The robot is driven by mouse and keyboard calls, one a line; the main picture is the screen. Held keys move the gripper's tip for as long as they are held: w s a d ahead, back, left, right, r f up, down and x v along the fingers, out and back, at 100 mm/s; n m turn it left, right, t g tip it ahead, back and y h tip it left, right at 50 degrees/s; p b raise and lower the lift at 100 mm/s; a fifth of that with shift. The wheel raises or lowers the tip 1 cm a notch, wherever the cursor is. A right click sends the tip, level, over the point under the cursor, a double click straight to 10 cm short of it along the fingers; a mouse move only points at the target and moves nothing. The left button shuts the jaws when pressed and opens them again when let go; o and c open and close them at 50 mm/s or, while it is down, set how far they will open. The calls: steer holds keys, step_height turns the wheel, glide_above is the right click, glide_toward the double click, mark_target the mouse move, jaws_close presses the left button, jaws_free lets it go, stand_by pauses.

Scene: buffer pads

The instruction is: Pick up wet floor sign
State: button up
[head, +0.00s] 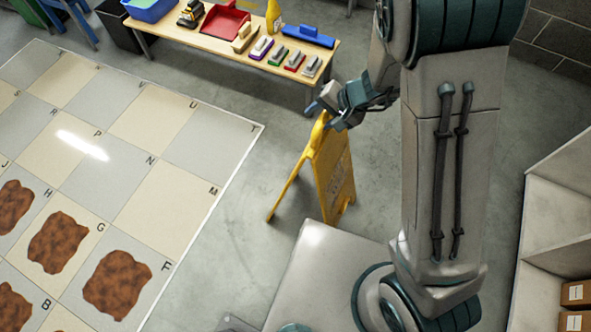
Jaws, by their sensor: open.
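The yellow wet floor sign (333,172) stands upright and spread open on the grey concrete floor, right of the tiled mat and in front of the table. My gripper (328,112) is at the top edge of the sign, with its fingers pointing down and left. The gripper is open. Its fingers overlap the sign's top in this view, and I cannot tell whether they touch it. My arm hides part of the floor to the right of the sign.
A wooden table (225,52) behind the sign holds brushes, a red dustpan (222,22) and a blue tub (150,8). A lettered tile mat (185,207) with brown stains lies left. A shelf (556,215) with boxes stands right. Bare floor surrounds the sign.

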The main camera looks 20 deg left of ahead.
jaws_close()
steer(key=shift+r, duration=0.15)
stand_by(1.3)
